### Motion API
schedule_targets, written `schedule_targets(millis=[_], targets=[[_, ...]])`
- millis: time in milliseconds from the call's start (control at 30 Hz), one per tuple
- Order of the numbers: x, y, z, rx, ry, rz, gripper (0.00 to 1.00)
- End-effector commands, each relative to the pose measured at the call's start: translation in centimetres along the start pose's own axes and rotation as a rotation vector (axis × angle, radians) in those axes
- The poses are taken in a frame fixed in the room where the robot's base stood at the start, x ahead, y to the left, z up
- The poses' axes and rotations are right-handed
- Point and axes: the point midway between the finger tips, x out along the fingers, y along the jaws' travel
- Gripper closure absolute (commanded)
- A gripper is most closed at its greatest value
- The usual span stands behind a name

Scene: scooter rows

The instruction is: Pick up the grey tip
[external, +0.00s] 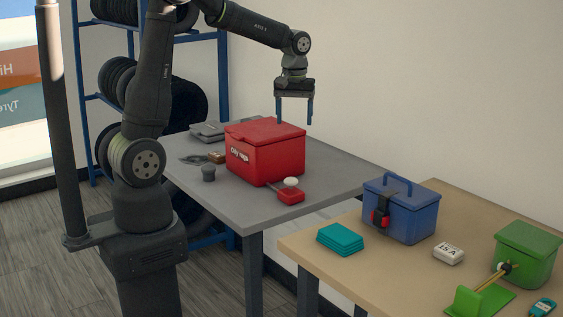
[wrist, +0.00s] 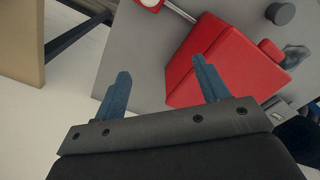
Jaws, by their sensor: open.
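A small dark grey cylinder (external: 208,174), the likeliest grey tip, stands upright on the grey table near its left side. It lies to the left of the red box (external: 275,158). In the wrist view the grey cylinder (wrist: 281,13) is at the top right, beyond the red box (wrist: 225,65). My gripper (external: 294,122) is open and empty, fingers pointing down, above and by the back right of the red box. In the wrist view the gripper (wrist: 162,68) has its fingers wide apart, with nothing between them.
A tan table (external: 310,246) with a blue box (external: 400,212) stands at right.

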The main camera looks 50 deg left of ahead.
Motion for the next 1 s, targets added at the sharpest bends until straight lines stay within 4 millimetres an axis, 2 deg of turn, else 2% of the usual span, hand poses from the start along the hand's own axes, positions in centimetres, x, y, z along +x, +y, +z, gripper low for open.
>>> schedule_targets(millis=[33, 233, 400, 500, 600, 700, 867, 1000], targets=[[0.1, -2.8, -1.3, -0.033, 0.000, 0.000, 0.32], [0.8, -12.4, -3.8, -0.115, 0.001, 0.001, 0.32], [1.5, -20.1, -4.1, -0.182, 0.000, 0.001, 0.32], [1.9, -23.5, -3.7, -0.211, 0.000, 0.000, 0.32], [2.2, -25.8, -3.3, -0.231, 0.000, 0.001, 0.32], [2.4, -27.1, -3.0, -0.242, 0.000, 0.000, 0.32], [3.8, -27.5, -2.8, -0.244, -0.004, -0.001, 0.32], [6.6, -27.5, -2.8, -0.243, -0.007, -0.002, 0.32]])
